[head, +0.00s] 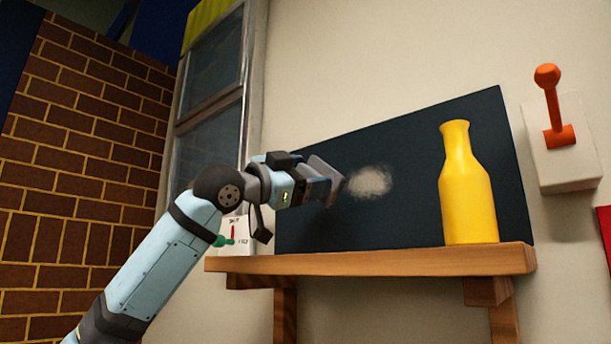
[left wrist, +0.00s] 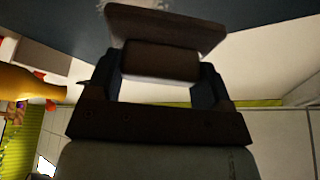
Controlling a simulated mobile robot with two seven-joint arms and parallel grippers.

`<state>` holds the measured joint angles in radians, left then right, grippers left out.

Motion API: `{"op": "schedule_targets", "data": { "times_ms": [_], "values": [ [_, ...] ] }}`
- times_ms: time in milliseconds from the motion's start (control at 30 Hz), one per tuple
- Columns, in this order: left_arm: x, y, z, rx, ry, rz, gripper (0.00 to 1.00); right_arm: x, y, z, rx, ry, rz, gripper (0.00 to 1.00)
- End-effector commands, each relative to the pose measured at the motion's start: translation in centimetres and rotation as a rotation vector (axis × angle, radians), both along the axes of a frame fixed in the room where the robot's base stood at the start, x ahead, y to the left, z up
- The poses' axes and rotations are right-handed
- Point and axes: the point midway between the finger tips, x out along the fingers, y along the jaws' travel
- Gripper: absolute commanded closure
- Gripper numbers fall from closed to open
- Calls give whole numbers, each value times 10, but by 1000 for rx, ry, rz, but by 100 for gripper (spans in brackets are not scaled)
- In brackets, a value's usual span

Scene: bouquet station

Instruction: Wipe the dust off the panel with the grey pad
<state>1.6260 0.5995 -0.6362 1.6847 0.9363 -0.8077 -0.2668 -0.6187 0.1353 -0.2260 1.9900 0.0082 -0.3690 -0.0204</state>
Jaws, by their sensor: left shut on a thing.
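A dark panel (head: 410,210) stands against the wall behind a wooden shelf. A pale dust patch (head: 370,182) shows on it, just right of my left gripper; a bit of pale dust also shows at the top of the left wrist view (left wrist: 125,4). My left gripper (head: 318,186) is shut on the grey pad (head: 327,180). The pad also shows between the fingers in the left wrist view (left wrist: 165,30). The pad is at or close to the panel face; I cannot tell whether it touches. My right gripper is not in view.
A yellow bottle (head: 467,190) stands on the right part of the wooden shelf (head: 380,262), in front of the panel. A red lever on a white box (head: 560,140) is on the wall at right. A small dial plate (head: 236,236) is behind my left wrist.

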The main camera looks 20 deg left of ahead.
Motion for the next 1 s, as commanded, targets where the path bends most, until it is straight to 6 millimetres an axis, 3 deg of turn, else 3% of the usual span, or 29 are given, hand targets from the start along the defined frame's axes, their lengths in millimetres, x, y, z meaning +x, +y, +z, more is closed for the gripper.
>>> {"op": "schedule_targets", "data": {
  "times_ms": [500, 1000],
  "values": [
    [45, -17, 1, 0, 1, 1, 45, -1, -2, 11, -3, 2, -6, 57],
    [50, -18, 0, 1, 0, 1, 45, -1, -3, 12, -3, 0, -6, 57]
  ]
}}
